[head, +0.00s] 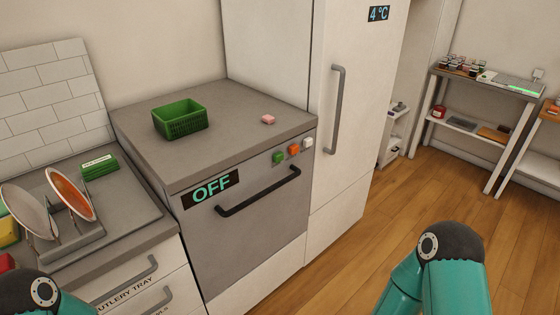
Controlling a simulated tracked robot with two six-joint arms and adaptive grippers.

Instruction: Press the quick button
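A grey front-loading appliance (240,238) stands left of the fridge, with a dark display (211,188) reading OFF in teal. Neither gripper is in view.
A dark handle (258,191) juts out below the buttons. A plate rack (78,246) stands on the left counter. The tall fridge (365,125) borders the right side; wooden floor (400,210) is clear.

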